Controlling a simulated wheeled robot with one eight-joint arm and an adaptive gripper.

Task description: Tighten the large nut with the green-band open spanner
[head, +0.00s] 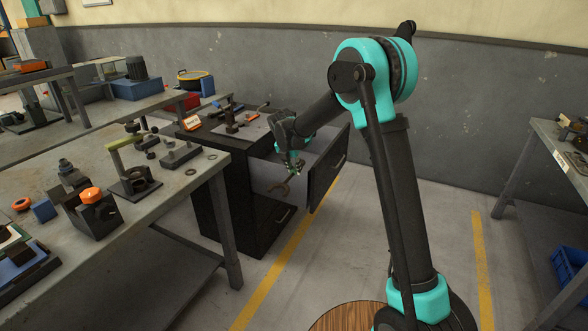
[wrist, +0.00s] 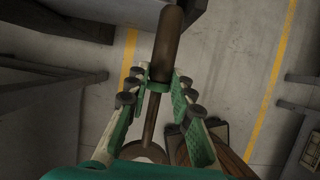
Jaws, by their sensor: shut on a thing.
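In the wrist view the spanner's brown shaft (wrist: 150,125) runs between the fingers of my gripper (wrist: 156,86), with a thick brown handle part at the top and a curved head at the bottom. A green piece shows across the shaft between the fingertips; I cannot tell for sure whether it is the spanner's band. I cannot clearly make out the large nut in either view.
The dark cabinet's open drawer (head: 329,168) juts out right. A plate with a small press-like fixture (head: 232,121) stands on the cabinet. The grey bench (head: 100,169) at left carries a green-handled fixture (head: 134,178), blocks and rings. Floor is clear between bench and my base.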

